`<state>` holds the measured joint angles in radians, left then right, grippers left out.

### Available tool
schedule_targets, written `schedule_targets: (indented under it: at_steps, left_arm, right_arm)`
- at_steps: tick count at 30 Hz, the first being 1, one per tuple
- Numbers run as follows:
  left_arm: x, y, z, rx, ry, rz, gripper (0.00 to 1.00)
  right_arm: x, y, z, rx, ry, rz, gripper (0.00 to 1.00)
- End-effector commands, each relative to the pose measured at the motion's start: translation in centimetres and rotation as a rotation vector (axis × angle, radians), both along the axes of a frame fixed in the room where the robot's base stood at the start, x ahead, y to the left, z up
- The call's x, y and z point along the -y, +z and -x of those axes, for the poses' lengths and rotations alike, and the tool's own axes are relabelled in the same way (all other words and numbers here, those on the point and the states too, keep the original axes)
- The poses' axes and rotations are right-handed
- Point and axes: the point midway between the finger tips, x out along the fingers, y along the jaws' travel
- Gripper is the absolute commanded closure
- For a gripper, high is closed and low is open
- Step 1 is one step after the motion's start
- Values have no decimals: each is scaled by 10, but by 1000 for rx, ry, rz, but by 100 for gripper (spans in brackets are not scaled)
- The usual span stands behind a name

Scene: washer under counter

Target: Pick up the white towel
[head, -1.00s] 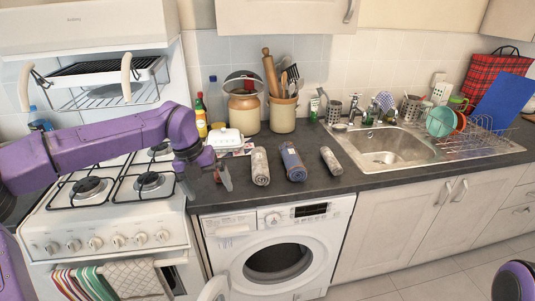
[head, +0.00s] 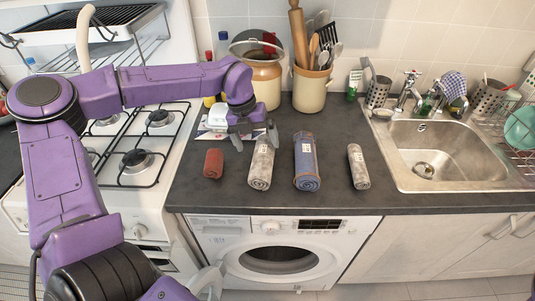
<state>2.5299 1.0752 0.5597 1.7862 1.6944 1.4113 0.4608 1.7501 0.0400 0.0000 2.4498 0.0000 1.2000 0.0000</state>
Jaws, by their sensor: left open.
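Several rolled towels lie in a row on the dark counter. A pale, whitish-grey roll (head: 261,166) lies second from left, and a smaller whitish-grey roll (head: 358,168) lies at the right end. I cannot tell which one counts as the white towel. A blue roll (head: 306,164) lies between them, and a small red roll (head: 213,163) lies at the left end. My left gripper (head: 253,136) is open and empty, with its fingers just behind and above the far end of the larger whitish roll. My right gripper is not in view.
Behind my left gripper stand a lidded jar (head: 262,80) and a utensil crock (head: 310,88). A white butter dish (head: 225,113) sits partly behind the gripper. The gas hob (head: 137,160) is at left, the sink (head: 437,150) at right. The counter's front strip is clear.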

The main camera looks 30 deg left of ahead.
Motion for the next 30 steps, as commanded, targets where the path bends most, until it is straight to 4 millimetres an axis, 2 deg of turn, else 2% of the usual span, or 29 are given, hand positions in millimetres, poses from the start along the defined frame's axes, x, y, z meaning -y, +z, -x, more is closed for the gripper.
schedule_targets:
  at_steps: [8,12,19,20,24,26,30]
  left_arm:
    - [5,-41,-12,-15,-2,-3,0]
    - [9,-63,-15,-10,-1,-3,0]
    - [10,-67,-15,-9,0,-1,0]
    - [10,-67,-15,-8,1,-2,3]
    - [10,-67,-15,-9,0,-1,49]
    - [10,-67,-15,-9,0,-1,65]
    - [10,-67,-15,-9,0,-1,65]
  right_arm:
    - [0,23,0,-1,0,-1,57]
    - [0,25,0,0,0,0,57]
    - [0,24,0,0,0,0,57]
    - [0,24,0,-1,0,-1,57]
    - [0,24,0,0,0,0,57]
    - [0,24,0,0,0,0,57]
    - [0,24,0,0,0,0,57]
